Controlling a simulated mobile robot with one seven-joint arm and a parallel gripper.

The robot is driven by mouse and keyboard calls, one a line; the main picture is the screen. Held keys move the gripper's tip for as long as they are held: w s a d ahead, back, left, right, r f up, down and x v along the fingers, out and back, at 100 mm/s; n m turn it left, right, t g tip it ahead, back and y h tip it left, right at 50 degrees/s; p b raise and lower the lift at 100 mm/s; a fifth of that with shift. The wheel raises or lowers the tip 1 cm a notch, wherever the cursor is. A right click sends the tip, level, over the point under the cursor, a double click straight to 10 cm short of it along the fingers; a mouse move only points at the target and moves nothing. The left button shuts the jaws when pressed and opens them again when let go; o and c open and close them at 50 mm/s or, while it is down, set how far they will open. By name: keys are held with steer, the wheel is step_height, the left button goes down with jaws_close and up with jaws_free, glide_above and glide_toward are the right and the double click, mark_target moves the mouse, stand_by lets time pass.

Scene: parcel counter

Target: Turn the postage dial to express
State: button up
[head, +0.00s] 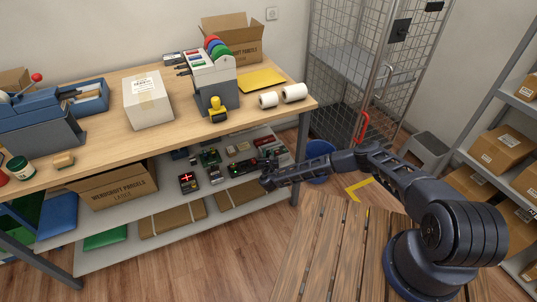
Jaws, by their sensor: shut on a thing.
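My gripper (268,182) is at the front edge of the shelf under the counter, at the end of my arm, which reaches in from the right. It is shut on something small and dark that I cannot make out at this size. A long black device (250,165) with small lights lies on the shelf just behind and left of it. A black device with a red display (188,182) stands further left. I cannot tell which of these carries the postage dial, and no dial marking is readable.
The wooden counter (118,118) above holds a white parcel (148,100), a yellow stamp (217,110) and paper rolls (293,93). A slatted wooden top (335,245) is at the front right, and a wire cage (345,100) behind.

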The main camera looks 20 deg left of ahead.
steer(key=shift+m+t+h, duration=0.4)
steer(key=shift+m+h, duration=0.7)
steer(key=shift+h, duration=0.6)
steer(key=o, duration=0.7)
steer(key=shift+c, duration=0.2)
steer(key=shift+s, duration=0.1)
steer(key=s+d, duration=0.1)
steer(key=s, duration=0.9)
steer(key=shift+s+d, duration=0.25)
